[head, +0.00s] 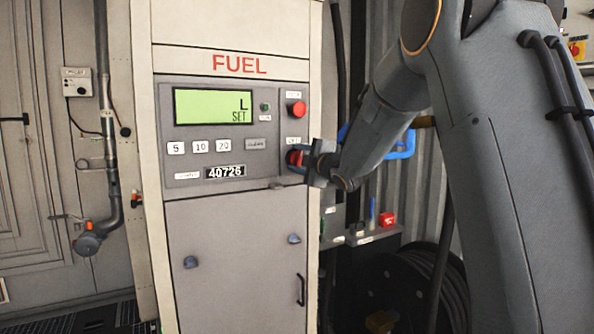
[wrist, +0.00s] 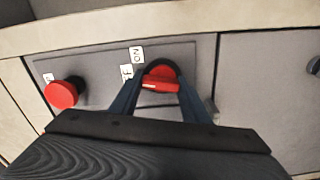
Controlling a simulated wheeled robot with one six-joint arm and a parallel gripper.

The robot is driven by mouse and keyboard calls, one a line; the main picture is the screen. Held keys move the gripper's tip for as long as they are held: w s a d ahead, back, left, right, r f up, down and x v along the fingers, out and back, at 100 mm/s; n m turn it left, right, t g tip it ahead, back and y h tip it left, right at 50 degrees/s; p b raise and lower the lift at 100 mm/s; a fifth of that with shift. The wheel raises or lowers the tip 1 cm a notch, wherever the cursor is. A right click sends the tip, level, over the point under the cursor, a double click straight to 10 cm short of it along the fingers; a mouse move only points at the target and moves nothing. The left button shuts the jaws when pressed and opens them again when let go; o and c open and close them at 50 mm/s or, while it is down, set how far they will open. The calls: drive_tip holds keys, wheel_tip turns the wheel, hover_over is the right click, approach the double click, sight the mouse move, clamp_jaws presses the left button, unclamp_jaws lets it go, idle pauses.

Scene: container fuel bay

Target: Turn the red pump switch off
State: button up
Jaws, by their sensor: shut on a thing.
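The red pump switch (head: 294,157) is a rotary knob with a dark surround at the lower right of the fuel pump's control panel (head: 183,172). In the wrist view the switch (wrist: 161,79) lies between the two dark blue fingers, and its red grip runs across the gap. My gripper (wrist: 160,88) is shut on it; in the head view my gripper (head: 302,160) reaches it from the right. A white ON label (wrist: 137,55) and a partly hidden label ending in F (wrist: 127,73) sit beside the switch. The fingers hide its sides.
A round red button (head: 297,109) sits above the switch; it also shows at left in the wrist view (wrist: 62,95). The green display (head: 212,107) reads L SET. A blue hose nozzle (head: 404,146) hangs behind my arm at right. The lower cabinet door (head: 236,260) is shut.

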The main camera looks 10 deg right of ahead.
drive_tip(key=shift+n+b, duration=1.1)
drive_tip(key=shift+b, duration=0.25)
drive_tip(key=shift+r+n+b, duration=0.15)
drive_tip(key=shift+n+b, duration=0.2)
drive_tip(key=shift+n, duration=0.05)
drive_tip(key=o, duration=1)
drive_tip(key=shift+d, duration=0.2)
drive_tip(key=shift+o, duration=0.2)
drive_tip(key=shift+a, duration=0.2)
drive_tip(key=v, duration=0.8)
